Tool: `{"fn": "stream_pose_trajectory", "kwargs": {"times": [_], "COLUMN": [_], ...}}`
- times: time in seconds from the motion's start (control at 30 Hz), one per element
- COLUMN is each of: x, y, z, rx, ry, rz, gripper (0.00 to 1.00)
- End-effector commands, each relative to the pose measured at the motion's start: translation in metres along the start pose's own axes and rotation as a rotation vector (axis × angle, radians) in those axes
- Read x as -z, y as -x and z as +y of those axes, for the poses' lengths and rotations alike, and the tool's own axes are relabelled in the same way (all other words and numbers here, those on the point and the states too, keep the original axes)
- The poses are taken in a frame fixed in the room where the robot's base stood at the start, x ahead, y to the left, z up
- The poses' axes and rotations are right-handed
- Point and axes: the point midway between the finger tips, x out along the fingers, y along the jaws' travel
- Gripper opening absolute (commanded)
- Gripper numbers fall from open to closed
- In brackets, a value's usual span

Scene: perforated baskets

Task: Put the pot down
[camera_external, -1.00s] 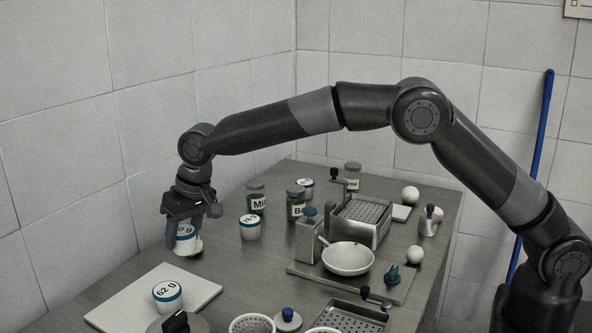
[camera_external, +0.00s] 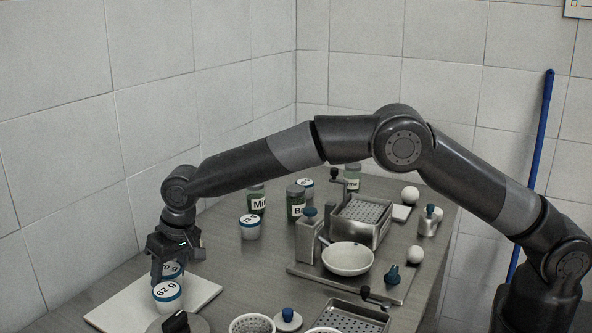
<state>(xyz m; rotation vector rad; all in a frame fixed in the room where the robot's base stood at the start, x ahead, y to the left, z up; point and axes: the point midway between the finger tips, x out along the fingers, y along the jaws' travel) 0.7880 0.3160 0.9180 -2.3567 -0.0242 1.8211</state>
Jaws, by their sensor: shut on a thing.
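My gripper (camera_external: 172,264) points down over the far part of the white board (camera_external: 205,291) at the left. It is shut on a small white pot (camera_external: 172,271) with a blue rim and a label ending in "0 g". A second pot, marked "62 g" (camera_external: 167,295), stands on the board in front and hides the lower part of the held pot. I cannot tell whether the held pot touches the board or the 62 g pot.
A black-handled lid (camera_external: 176,322) lies in front of the board. Another small pot (camera_external: 250,227), green jars (camera_external: 296,204), a metal basket station (camera_external: 360,222) and a white pan (camera_external: 348,259) stand to the right. The board's right part is bare.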

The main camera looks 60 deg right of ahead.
Motion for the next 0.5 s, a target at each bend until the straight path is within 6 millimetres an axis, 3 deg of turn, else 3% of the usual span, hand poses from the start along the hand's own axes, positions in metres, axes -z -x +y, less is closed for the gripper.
{"fn": "stream_pose_trajectory", "kwargs": {"times": [0.07,0.1,0.33,0.5], "x": [-0.0008,-0.0006,-0.0006,-0.0006], "y": [-0.0027,-0.0022,-0.0021,-0.0020], "z": [0.0005,0.0004,0.0004,0.0004], "rx": [0.000,0.000,0.000,0.000], "ry": [0.000,0.000,0.000,0.000], "rz": [0.000,0.000,0.000,0.000], "gripper": [0.28,0.55,0.74,0.74]}}
